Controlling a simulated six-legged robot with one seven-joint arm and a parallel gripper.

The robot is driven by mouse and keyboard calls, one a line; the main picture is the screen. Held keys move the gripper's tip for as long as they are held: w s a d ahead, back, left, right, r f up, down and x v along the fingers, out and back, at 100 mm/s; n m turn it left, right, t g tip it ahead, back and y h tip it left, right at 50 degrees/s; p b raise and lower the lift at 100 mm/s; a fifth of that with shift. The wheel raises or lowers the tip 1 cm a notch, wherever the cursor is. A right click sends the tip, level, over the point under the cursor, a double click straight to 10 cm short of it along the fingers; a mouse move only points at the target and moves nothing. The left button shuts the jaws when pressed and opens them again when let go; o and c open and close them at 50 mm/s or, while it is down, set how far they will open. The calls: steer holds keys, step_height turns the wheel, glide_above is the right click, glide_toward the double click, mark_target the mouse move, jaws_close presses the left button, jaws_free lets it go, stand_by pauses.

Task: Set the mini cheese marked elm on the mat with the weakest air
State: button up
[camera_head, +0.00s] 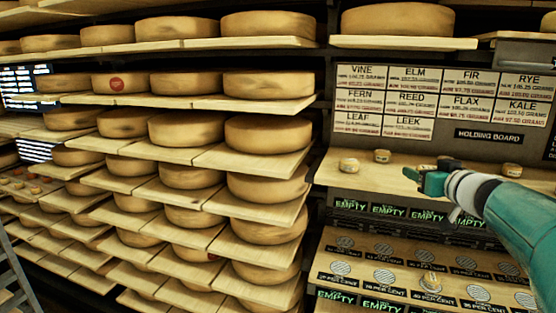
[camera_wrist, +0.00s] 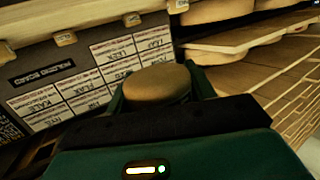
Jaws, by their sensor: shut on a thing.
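My gripper (camera_head: 417,177) is over the wooden ledge in front of the holding board in the head view. In the wrist view it is shut on a mini cheese (camera_wrist: 157,82), a round tan one between the two green fingers. No mark shows on the held cheese, so I cannot tell whether it is elm. Round pale mats (camera_head: 340,268) lie in rows on the lower wooden shelf, each with a per cent label. Most labels are too small to read surely.
Other mini cheeses stand on the ledge, at left (camera_head: 349,165), beside it (camera_head: 382,156) and at right (camera_head: 512,170). The holding board (camera_head: 440,105) lists names and grams. Green EMPTY signs (camera_head: 388,210) run below the ledge. Racks of large cheese wheels (camera_head: 268,132) fill the left.

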steer(key=w+a+f+n+y, duration=0.1)
steer(key=w+a+f, duration=0.1)
steer(key=a+f, duration=0.45)
steer(key=w+a+f+y, duration=0.1)
steer(key=w+a+f, duration=0.2)
steer(key=f, duration=0.7)
steer(key=w+a+f+n+y, duration=0.1)
steer(key=w+a+f, duration=0.1)
steer(key=a+f, duration=0.5)
steer(key=s+f+m+h, duration=0.1)
steer(key=s+f, duration=0.2)
steer(key=f, duration=0.7)
steer(key=s+a+f+m+h, duration=0.1)
steer(key=s+f, duration=0.3)
steer(key=f, duration=0.6)
steer(key=s+a+f+m+h, duration=0.1)
steer(key=s+f+h, duration=0.2)
steer(key=f, duration=0.7)
steer(key=shift+s+m, duration=0.3)
steer(key=shift+s, duration=0.45)
